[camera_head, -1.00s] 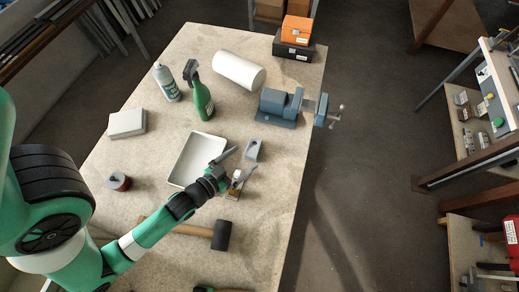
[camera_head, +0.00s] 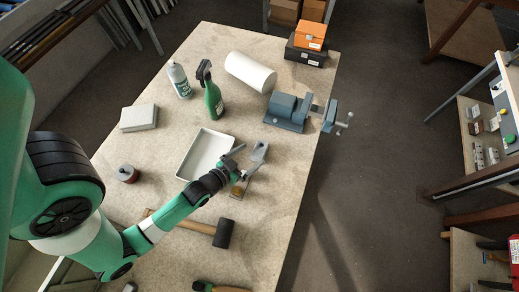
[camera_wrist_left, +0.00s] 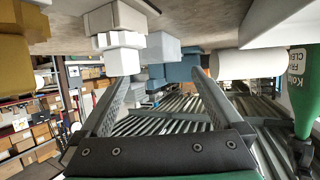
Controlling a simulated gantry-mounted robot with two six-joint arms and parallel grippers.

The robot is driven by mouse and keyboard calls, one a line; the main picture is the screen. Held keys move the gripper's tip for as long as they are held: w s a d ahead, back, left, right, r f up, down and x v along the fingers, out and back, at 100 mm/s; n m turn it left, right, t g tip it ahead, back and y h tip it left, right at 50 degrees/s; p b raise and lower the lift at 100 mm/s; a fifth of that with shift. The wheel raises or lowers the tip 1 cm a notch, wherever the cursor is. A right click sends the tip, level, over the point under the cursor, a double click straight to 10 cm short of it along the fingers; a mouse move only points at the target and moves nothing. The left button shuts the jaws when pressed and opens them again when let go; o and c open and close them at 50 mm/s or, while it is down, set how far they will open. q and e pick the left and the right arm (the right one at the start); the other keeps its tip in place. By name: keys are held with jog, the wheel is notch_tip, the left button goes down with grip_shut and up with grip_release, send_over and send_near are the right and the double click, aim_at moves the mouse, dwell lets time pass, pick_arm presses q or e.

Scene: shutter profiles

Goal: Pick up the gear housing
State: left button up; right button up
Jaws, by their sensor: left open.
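A small grey block-like part (camera_head: 260,149), which looks like the gear housing, stands on the bench right of the white tray. In the left wrist view, a grey block with a pale faceted end (camera_wrist_left: 118,40) appears to be the same part, beyond the left fingertip in the picture. My left gripper (camera_head: 247,162) is open and empty. Its fingers reach close to the housing, and one overlaps its lower edge in the head view. Whether they touch cannot be told. Both spread fingers show in the left wrist view (camera_wrist_left: 160,76). My right gripper is out of view.
A white tray (camera_head: 188,172) lies left of the gripper. A brassy part (camera_head: 238,190) sits under the gripper. A mallet (camera_head: 223,233), blue vise (camera_head: 288,112), green spray bottle (camera_head: 212,100) and white roll (camera_head: 250,72) are around. The bench's right edge is near.

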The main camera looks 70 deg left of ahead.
aim_at(259, 150)
pick_arm(q)
jog(key=x, duration=0.5)
jog(key=shift+s+d+f+b, duration=0.1)
jog(key=shift+f+b, duration=0.05)
jog(key=shift+b, duration=0.2)
jog(key=shift+c, duration=0.2)
grip_shut()
